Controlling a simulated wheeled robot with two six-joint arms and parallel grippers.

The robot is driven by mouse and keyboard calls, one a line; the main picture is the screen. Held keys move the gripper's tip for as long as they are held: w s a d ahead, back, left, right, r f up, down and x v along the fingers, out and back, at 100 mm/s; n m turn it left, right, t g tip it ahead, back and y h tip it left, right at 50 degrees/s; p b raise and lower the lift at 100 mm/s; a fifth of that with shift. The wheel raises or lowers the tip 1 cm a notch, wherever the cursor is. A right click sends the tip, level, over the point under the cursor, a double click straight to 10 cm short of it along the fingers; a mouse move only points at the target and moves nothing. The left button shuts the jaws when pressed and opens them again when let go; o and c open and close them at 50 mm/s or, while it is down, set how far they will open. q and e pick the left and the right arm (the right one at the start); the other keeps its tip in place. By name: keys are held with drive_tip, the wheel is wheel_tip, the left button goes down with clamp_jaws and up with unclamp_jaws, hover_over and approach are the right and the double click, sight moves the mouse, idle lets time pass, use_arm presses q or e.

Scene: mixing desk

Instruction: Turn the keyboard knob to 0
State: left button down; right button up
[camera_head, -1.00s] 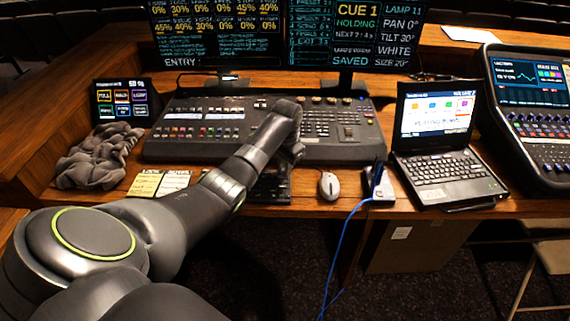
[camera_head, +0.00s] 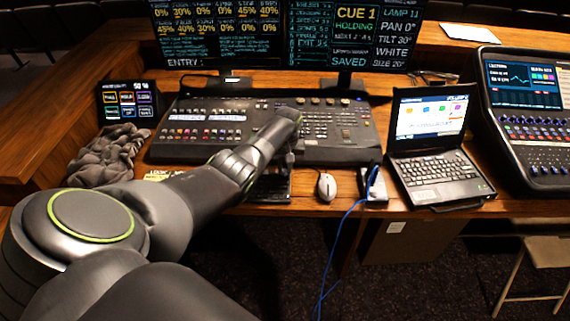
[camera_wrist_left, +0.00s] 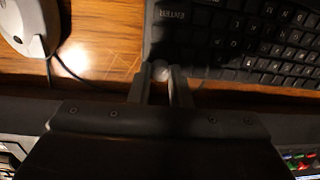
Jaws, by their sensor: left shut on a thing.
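The black keyboard (camera_wrist_left: 240,40) fills the upper right of the left wrist view. In the head view, only part of the keyboard (camera_head: 272,187) shows, past my left arm. A small round grey knob (camera_wrist_left: 160,70) sits at the keyboard's lower left corner, with the fingertips of my left gripper (camera_wrist_left: 162,76) on either side of it. The gripper is shut on the knob, and the fingers cover part of it. Any marking on the knob is too dark and small to read. My left gripper (camera_head: 289,160) is mostly hidden behind its wrist in the head view. My right gripper is not seen.
A mouse (camera_head: 326,187) and a small box with a blue cable (camera_head: 374,186) lie to the right of the keyboard. A laptop (camera_head: 436,180) stands further right. The large lighting console (camera_head: 335,132) is behind the arm. A crumpled grey cloth (camera_head: 108,157) lies at left.

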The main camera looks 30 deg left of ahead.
use_arm(q)
drive_tip(key=shift+n, duration=0.8)
drive_tip(key=c, duration=1.3)
unclamp_jaws()
drive_tip(key=shift+c, duration=0.2)
drive_tip(key=shift+r+p, duration=0.15)
drive_tip(key=shift+p, duration=0.15)
drive_tip(key=shift+w+r, duration=0.1)
drive_tip(key=shift+r, duration=0.2)
wheel_tip(320, 180, up, 5)
drive_tip(key=shift+r+p, duration=0.1)
drive_tip(key=shift+p, duration=0.45)
wheel_tip(320, 180, up, 11)
drive_tip(key=b, duration=0.1)
drive_tip(key=shift+w+d+r, duration=0.2)
drive_tip(key=shift+d, duration=0.05)
